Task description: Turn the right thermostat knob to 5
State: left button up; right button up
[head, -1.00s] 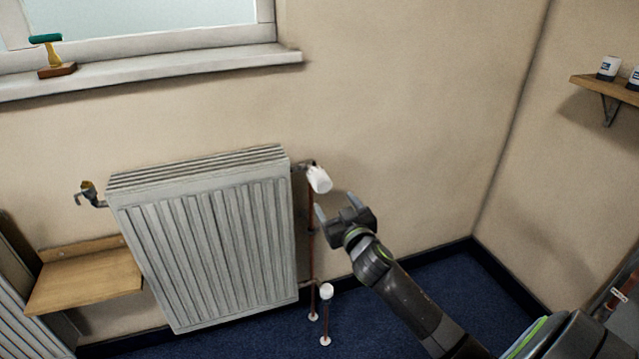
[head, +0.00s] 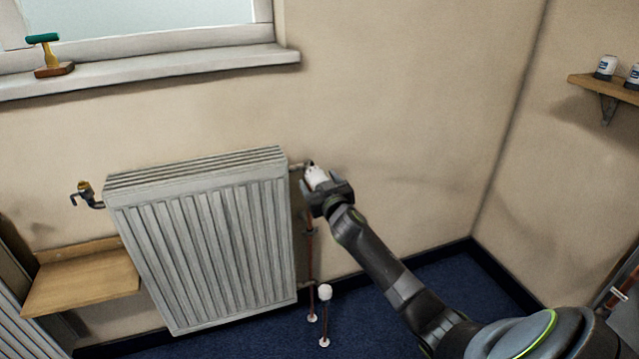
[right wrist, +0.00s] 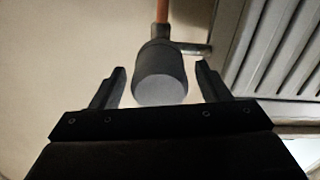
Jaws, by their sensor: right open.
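The right thermostat knob (head: 315,175) is a white cylinder on the valve at the radiator's upper right corner. In the right wrist view the knob (right wrist: 160,76) looks grey, with its round end facing the camera, between the two fingers. My right gripper (head: 318,187) is at the knob in the head view and partly covers it. The right gripper (right wrist: 160,85) is open, with a finger on each side of the knob and a visible gap on both sides. No number on the knob can be read. My left gripper is not in view.
The white radiator (head: 200,245) stands just left of the knob. A copper pipe (head: 310,260) runs down below the valve to the blue floor. A short white-capped pipe (head: 325,293) stands beside it.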

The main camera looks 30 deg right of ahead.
jog(key=c, duration=1)
jog(key=shift+o, duration=0.2)
